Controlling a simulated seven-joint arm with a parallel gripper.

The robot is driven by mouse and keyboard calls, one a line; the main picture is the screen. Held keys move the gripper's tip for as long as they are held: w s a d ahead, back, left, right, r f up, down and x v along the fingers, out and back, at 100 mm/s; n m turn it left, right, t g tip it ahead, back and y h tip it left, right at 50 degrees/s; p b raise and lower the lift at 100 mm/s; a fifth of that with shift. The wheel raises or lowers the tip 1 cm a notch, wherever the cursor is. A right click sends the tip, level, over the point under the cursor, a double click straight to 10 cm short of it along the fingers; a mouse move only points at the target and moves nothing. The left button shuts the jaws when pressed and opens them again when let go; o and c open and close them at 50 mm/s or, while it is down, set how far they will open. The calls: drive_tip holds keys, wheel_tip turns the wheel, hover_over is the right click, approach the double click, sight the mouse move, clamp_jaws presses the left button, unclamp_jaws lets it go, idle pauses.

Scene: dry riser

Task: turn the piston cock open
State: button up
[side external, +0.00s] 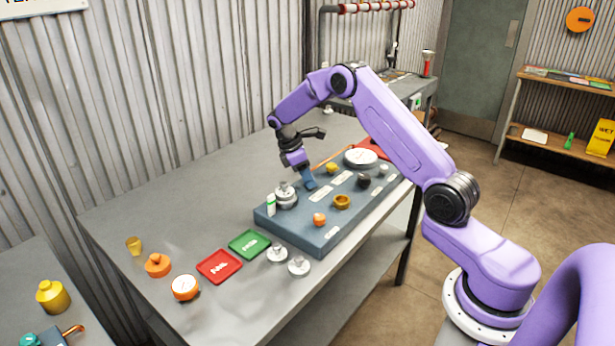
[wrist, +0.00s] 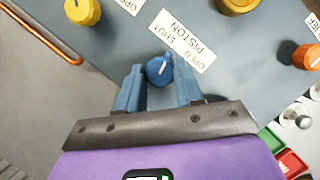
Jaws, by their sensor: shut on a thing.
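The piston cock (wrist: 160,71) is a small round blue knob with a white pointer line. It sits between the two blue fingers of my gripper (wrist: 159,82), which is shut on it. The pointer leans up and slightly right in the wrist view, towards the white label (wrist: 182,41) marked PISTON, OPEN and SHUT. In the side view my gripper (side external: 308,182) reaches down to the blue-grey panel (side external: 340,231), and its fingers hide the cock.
On the panel, a yellow knob (wrist: 82,11), a brass fitting (side external: 342,201), an orange knob (side external: 319,219) and a silver fitting (side external: 286,195) stand around my gripper. Green (side external: 249,244) and red (side external: 219,266) trays lie on the bench. The bench's left part is largely clear.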

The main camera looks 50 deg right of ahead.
drive_tip(key=m+y, duration=0.1)
drive_tip(key=m, duration=0.2)
drive_tip(key=m+g+y, duration=0.1)
drive_tip(key=m, duration=0.2)
drive_tip(key=shift+w+d+m, duration=0.15)
drive_tip(key=shift+m, duration=0.15)
drive_tip(key=m+y, duration=0.1)
drive_tip(key=m, duration=0.1)
drive_tip(key=m+y, duration=0.1)
drive_tip(key=m, duration=0.1)
drive_tip(key=shift+d+m, duration=0.2)
drive_tip(key=shift+m, duration=0.2)
drive_tip(key=o, duration=1)
drive_tip(key=shift+o, duration=0.2)
drive_tip(key=v, duration=0.7)
drive_tip(key=shift+w+r, duration=0.2)
